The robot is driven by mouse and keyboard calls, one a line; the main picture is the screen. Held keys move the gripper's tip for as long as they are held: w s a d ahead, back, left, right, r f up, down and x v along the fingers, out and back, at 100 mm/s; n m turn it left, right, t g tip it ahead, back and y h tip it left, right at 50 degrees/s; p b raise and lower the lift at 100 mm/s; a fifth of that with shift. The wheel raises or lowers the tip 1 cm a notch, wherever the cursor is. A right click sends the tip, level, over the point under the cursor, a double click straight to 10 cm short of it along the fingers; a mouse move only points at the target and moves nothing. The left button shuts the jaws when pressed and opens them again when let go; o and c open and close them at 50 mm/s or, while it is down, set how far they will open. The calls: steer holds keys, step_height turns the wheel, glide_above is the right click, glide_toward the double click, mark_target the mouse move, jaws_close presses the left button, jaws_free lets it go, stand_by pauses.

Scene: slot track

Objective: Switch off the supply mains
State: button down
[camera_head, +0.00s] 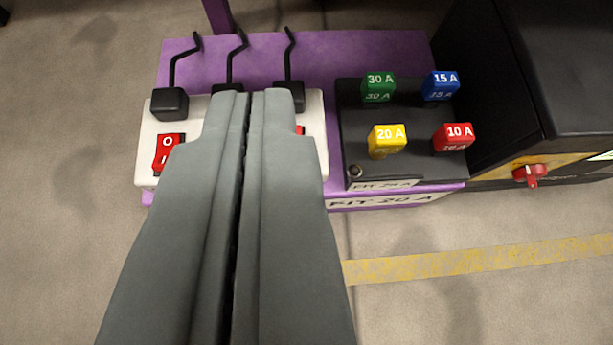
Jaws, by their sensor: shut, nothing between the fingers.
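My gripper (248,95) is shut and empty, its grey fingers reaching up over the middle of a white panel (145,150). A red rocker switch (168,152) marked O sits on the panel, left of the fingers. A small piece of red (300,130) shows right of the fingers; the rest of it is hidden. Several black levers, such as the left one (184,58), rise behind the panel. A red rotary knob (533,175) sits on a yellow plate on the black box (580,70) at right. I cannot tell which control is the supply mains.
A black block (355,120) holds green (378,87), blue (440,85), yellow (387,138) and red (453,136) fuses. A label reads FIT 20 A (380,201). The floor in front is clear, with a yellow stripe (480,259).

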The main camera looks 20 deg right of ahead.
step_height(320, 180, down, 8)
steer(key=s, duration=0.1)
steer(key=shift+s+d+f, duration=0.15)
steer(key=shift+s+d, duration=0.1)
steer(key=shift+d, duration=0.05)
steer(key=x, duration=0.9)
steer(key=shift+d+f, duration=0.15)
steer(key=shift+f, duration=0.1)
steer(key=f, duration=0.1)
steer(key=w+f, duration=0.1)
steer(key=f, duration=0.1)
steer(key=shift+d, duration=0.1)
steer(key=shift+w+f, duration=0.2)
steer(key=shift+f, duration=0.4)
steer(key=shift+d, duration=0.1)
